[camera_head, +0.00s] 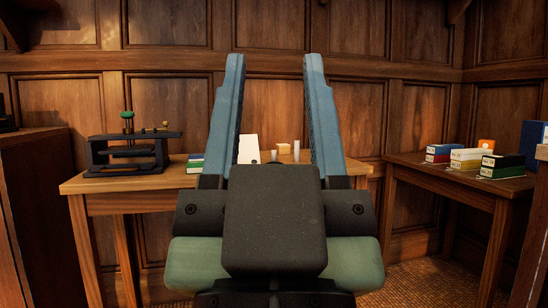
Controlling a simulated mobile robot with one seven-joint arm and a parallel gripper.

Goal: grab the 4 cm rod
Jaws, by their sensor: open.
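My gripper (274,62) fills the middle of the view, its two blue fingers pointing up and spread wide apart with nothing held between them. Through the gap, on the wooden table (75,184) behind, stand a short pale rod (273,155) and a taller, thin pale rod (296,150). Both are upright and small in the picture. I cannot tell from this view which of them is 4 cm. The gripper is in front of the table, apart from both rods. Its dark body hides part of the tabletop.
A white upright block (248,148) and a small orange-tan block (284,148) stand near the rods. A black press (125,152) stands at the table's left, with books (195,163) right of it. A right-hand table (430,168) holds several boxes (467,157). Panelled walls close the back.

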